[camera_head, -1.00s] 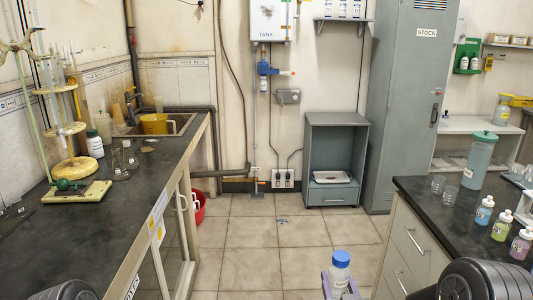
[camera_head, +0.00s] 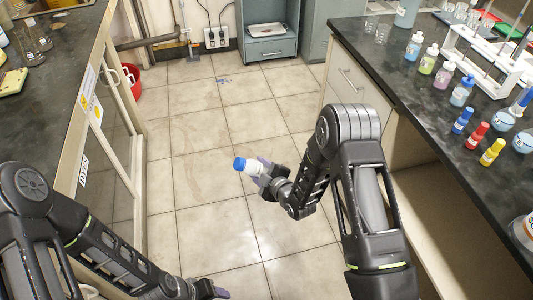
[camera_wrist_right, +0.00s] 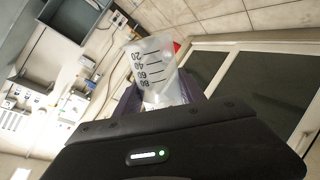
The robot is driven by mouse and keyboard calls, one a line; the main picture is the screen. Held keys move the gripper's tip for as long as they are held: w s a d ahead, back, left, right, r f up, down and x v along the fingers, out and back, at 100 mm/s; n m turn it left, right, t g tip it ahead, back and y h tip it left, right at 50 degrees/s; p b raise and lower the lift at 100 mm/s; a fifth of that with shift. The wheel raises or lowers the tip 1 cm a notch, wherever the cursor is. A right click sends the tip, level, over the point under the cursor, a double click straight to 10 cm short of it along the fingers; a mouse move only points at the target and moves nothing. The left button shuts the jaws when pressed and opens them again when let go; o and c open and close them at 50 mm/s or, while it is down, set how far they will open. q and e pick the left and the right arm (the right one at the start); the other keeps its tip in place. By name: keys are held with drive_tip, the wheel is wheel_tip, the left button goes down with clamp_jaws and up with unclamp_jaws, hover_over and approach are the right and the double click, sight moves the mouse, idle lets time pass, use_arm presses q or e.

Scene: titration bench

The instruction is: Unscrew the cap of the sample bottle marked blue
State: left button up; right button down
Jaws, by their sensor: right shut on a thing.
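The sample bottle (camera_head: 252,168) is small and whitish with a blue cap (camera_head: 239,163) on its end. It is held in the air over the floor, tilted, with the cap pointing left. My right gripper (camera_head: 265,171) is shut on the bottle's body, at the end away from the cap. In the right wrist view the clear bottle body (camera_wrist_right: 156,68) with black graduation marks sits between the purple fingers; its cap cannot be made out there. My left gripper (camera_head: 215,291) is low at the bottom edge, apart from the bottle, mostly cut off; its opening cannot be judged.
The right bench (camera_head: 408,80) carries dropper bottles, a white rack (camera_head: 480,62) and blue, red and yellow bottles near its front edge. The left bench (camera_head: 60,90) has glassware at the back. A red bucket (camera_head: 133,77) stands beside it. The floor between is clear.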

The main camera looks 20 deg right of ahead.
use_arm(q)
drive_tip(key=shift+c, duration=0.6)
drive_tip(key=w+d+r+n+t+h, duration=0.1)
drive_tip(key=w+n+h, duration=0.15)
drive_tip(key=w, duration=2.35)
drive_tip(key=w+d+r+n+h, duration=0.2)
drive_tip(key=w+r, duration=0.7)
wheel_tip(320, 180, up, 9)
drive_tip(key=d+m+g+h, duration=0.1)
drive_tip(key=d+m+h, duration=0.1)
drive_tip(key=h, duration=0.1)
drive_tip(key=shift+s+g, duration=0.4)
